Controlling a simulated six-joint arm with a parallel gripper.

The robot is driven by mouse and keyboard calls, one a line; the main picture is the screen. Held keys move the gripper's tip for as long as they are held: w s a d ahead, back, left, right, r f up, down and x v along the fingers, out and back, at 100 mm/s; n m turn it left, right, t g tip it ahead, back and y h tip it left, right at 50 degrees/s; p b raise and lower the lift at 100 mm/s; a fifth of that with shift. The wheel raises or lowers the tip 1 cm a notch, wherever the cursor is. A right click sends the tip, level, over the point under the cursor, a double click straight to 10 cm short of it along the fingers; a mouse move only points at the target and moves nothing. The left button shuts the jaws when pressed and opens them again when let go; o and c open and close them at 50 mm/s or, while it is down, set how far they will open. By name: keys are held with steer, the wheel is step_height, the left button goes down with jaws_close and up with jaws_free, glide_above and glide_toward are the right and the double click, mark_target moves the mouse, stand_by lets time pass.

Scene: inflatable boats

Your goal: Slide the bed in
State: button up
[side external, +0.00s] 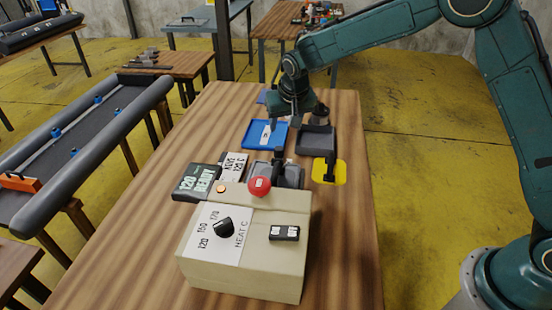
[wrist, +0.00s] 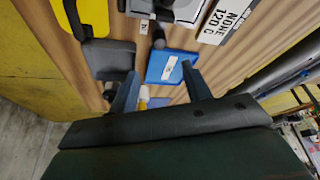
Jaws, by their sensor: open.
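The beige heat machine (side external: 245,240) stands at the front of the table, with a dial, a red button (side external: 259,186) and a black switch (side external: 284,233). A grey plate with an upright black knob (side external: 290,176) sticks out behind it and looks like the bed; its inner part is hidden by the machine. In the wrist view the grey plate (wrist: 183,10) is at the top, with the knob (wrist: 158,38) below it. My gripper (side external: 291,117) is above the table behind the plate. Its fingers (wrist: 160,72) are apart with nothing visible between them, over the blue tray (wrist: 172,67).
A blue tray (side external: 258,142) and a dark tray (side external: 317,140) lie behind the plate. A yellow pad (side external: 341,172) with a black handle is to the right. The table's right strip is clear.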

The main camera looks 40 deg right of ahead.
mark_target(279, 149)
steer(key=x, duration=1.3)
steer(key=shift+d+f, duration=0.15)
steer(key=shift+f, duration=0.15)
steer(key=shift+c, duration=0.2)
jaws_close()
